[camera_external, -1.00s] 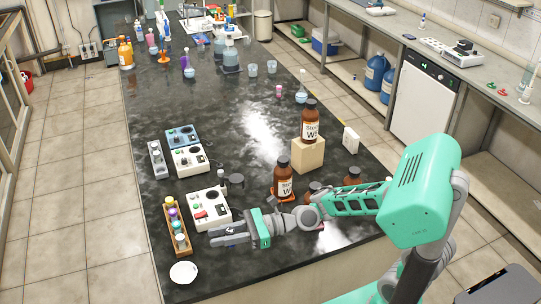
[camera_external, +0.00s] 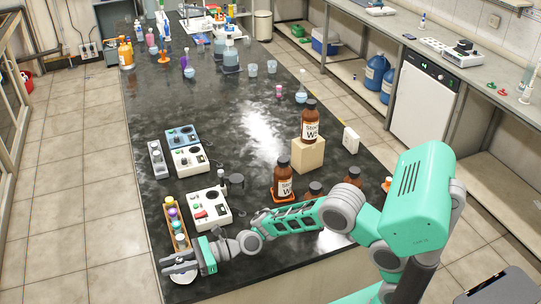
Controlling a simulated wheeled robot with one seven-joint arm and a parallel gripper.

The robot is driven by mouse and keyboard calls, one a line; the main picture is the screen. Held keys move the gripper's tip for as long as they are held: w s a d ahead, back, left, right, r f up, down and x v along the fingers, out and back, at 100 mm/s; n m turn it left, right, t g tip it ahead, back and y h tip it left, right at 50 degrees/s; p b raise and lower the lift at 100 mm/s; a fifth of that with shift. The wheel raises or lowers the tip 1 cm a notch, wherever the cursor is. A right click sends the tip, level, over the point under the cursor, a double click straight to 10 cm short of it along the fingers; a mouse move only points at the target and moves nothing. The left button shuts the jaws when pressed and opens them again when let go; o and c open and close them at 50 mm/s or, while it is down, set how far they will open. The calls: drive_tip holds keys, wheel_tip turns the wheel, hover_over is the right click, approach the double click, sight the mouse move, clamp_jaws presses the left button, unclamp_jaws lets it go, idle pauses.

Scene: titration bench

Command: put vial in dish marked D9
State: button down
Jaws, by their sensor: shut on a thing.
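My gripper (camera_external: 172,266) is at the near left corner of the black bench, right over a small round white dish (camera_external: 183,279). It covers much of the dish, and only part of the white rim shows. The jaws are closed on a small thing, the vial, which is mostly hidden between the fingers. I cannot tell whether the vial touches the dish. No D9 mark is readable at this size.
A wooden rack (camera_external: 174,228) with several capped vials stands just behind the gripper. A white control box (camera_external: 207,210) is to its right. Brown bottles (camera_external: 283,180) stand further right. The bench's front edge is close to the dish.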

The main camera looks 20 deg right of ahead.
drive_tip(key=shift+f, duration=1.4)
drive_tip(key=c, duration=1.2)
unclamp_jaws()
drive_tip(key=shift+r, duration=0.1)
drive_tip(key=d, duration=0.7)
drive_tip(key=shift+d, duration=0.35)
